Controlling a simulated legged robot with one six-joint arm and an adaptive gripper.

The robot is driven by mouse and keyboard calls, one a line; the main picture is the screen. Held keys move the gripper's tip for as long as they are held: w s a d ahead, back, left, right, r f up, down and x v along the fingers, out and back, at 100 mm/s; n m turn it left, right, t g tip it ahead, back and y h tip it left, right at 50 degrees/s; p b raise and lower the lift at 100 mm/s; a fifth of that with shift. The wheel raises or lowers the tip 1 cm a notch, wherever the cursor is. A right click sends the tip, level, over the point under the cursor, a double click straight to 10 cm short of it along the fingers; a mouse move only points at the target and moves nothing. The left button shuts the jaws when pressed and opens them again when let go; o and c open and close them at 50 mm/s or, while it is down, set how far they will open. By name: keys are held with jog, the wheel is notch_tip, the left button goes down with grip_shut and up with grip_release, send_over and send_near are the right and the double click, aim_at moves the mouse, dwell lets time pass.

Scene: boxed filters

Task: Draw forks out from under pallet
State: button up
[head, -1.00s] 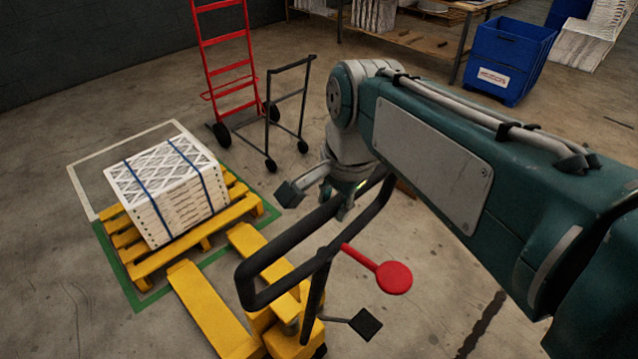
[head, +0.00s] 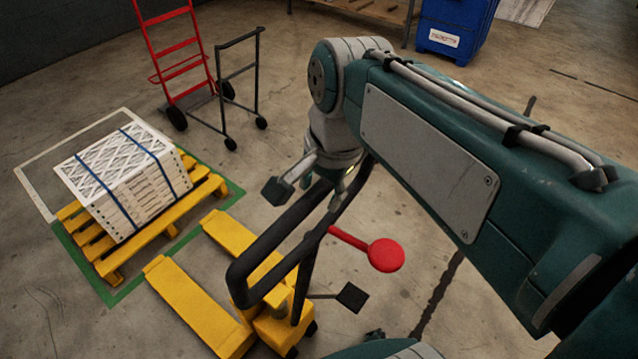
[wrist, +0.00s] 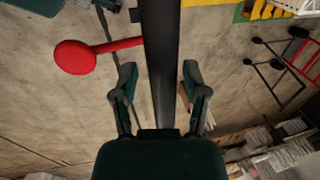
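The yellow pallet jack (head: 190,305) has its two forks on bare floor, pointing at the yellow pallet (head: 160,240). The fork tips are out in front of the pallet's near edge, with a strip of floor between. A strapped stack of white filters (head: 125,180) sits on the pallet. The jack's black handle (head: 262,245) is a loop. My gripper (head: 338,182) is at the handle's far right side. In the wrist view my gripper (wrist: 158,82) is open, a finger on each side of a black handle bar (wrist: 160,40), with narrow gaps showing.
A red lever with a round end (head: 385,255) and a black pedal-like plate (head: 352,297) stick out right of the handle. A red hand truck (head: 178,50) and a black-framed cart (head: 240,85) stand behind. A blue bin (head: 450,25) is at the back. Floor at right is clear.

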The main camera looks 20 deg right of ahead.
jog(key=shift+r, duration=0.15)
notch_tip(320, 180, up, 12)
jog(key=s+d, duration=0.1)
jog(key=s, duration=0.1)
jog(key=shift+f, duration=0.2)
jog(key=shift+d, duration=0.1)
dwell(0.5)
